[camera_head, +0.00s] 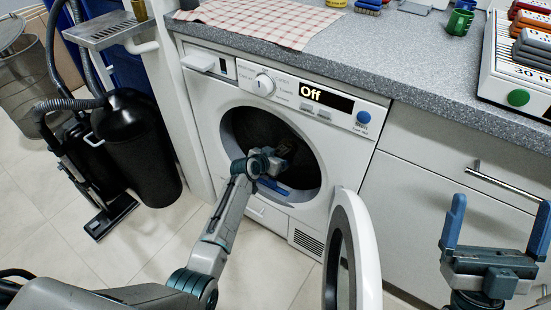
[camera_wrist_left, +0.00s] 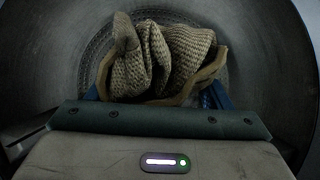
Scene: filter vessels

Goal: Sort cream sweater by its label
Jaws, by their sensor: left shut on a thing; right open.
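A beige-cream knitted sweater (camera_wrist_left: 165,55) is bunched up inside the metal drum in the left wrist view. My left gripper (camera_head: 275,186) reaches through the open front of the white washing machine (camera_head: 205,120). In the left wrist view its blue fingers (camera_wrist_left: 157,98) lie at both sides of the knit, shut on it. No label on the sweater can be made out. My right gripper (camera_head: 500,222) is open and empty in front of the drawers at the right.
The round washer door (camera_head: 362,255) stands open at the right of the drum. The display (camera_head: 326,97) reads "Off". A black vacuum cleaner (camera_head: 135,150) stands left.

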